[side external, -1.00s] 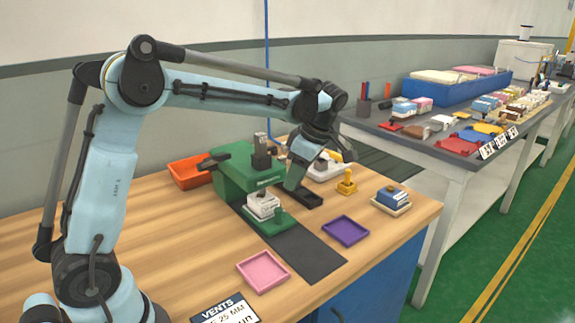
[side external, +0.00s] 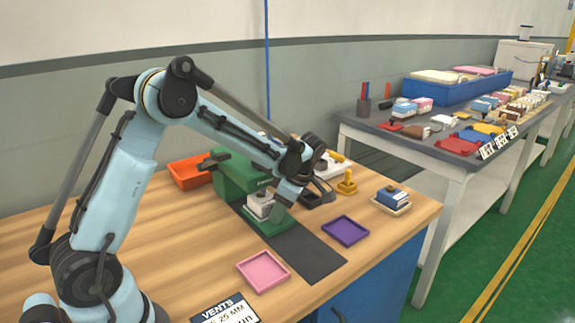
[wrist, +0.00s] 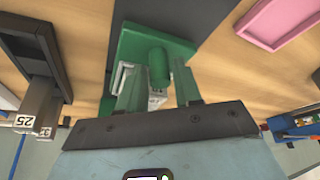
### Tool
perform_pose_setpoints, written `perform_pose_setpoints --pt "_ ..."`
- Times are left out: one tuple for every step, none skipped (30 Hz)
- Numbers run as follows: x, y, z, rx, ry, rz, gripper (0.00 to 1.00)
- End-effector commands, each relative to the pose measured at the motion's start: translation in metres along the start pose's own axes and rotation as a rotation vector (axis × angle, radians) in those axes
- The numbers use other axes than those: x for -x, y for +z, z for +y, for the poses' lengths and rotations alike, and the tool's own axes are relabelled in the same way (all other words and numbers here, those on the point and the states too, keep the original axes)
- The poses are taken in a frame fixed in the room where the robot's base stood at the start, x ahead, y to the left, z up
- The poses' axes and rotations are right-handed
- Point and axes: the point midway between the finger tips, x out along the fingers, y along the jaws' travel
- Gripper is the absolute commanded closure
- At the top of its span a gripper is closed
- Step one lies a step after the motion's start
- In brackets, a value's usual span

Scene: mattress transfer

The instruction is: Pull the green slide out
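The green slide (side external: 262,226) is a flat plate at the front of the green machine (side external: 232,175), with a white block (side external: 260,206) on it. In the wrist view the slide (wrist: 135,35) shows with its upright green knob (wrist: 158,66). My gripper (wrist: 157,84) is at the knob, its two fingers apart with the knob between or just ahead of them. Whether they touch it I cannot tell. In the side view my gripper (side external: 283,205) is low over the slide's right end and hides the knob.
A dark strip (side external: 305,257) runs forward from the slide, clear on top. A pink tray (side external: 263,271) and a purple tray (side external: 345,231) flank it. A yellow-handled stamp (side external: 347,183) and a blue-topped block (side external: 391,198) stand to the right. An orange tray (side external: 188,174) is behind.

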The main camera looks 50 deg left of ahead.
Motion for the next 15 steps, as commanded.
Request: perform_pose_setpoints --pt "-0.0038 -0.0002 0.0001 0.001 0.000 0.000 0.66" --pt "-0.0054 -0.0002 0.0000 0.001 0.000 0.000 0.66" --pt "-0.0070 -0.0002 0.0001 0.001 0.000 0.000 0.66" --pt "-0.0078 -0.0002 0.0001 0.001 0.000 0.000 0.66" --pt "-0.0084 -0.0002 0.0001 0.001 0.000 0.000 0.66" --pt "-0.0089 -0.0002 0.0001 0.001 0.000 0.000 0.66" --pt "-0.0090 -0.0002 0.0001 0.001 0.000 0.000 0.66" --pt "-0.0091 -0.0002 0.0001 0.001 0.000 0.000 0.66" --pt "-0.0090 -0.0002 0.0001 0.001 0.000 0.000 0.66" --pt "-0.0089 -0.0002 0.0000 0.000 0.000 0.000 0.66" --pt "-0.0089 -0.0002 0.0000 0.001 0.000 0.000 0.66" --pt "-0.0088 -0.0002 0.0000 0.000 0.000 0.000 0.66" --pt "-0.0088 -0.0002 0.0000 0.000 0.000 0.000 0.69" --pt "-0.0088 -0.0002 0.0000 0.000 0.000 0.000 0.74" --pt "-0.0087 -0.0001 0.0000 0.000 0.000 0.000 0.80"
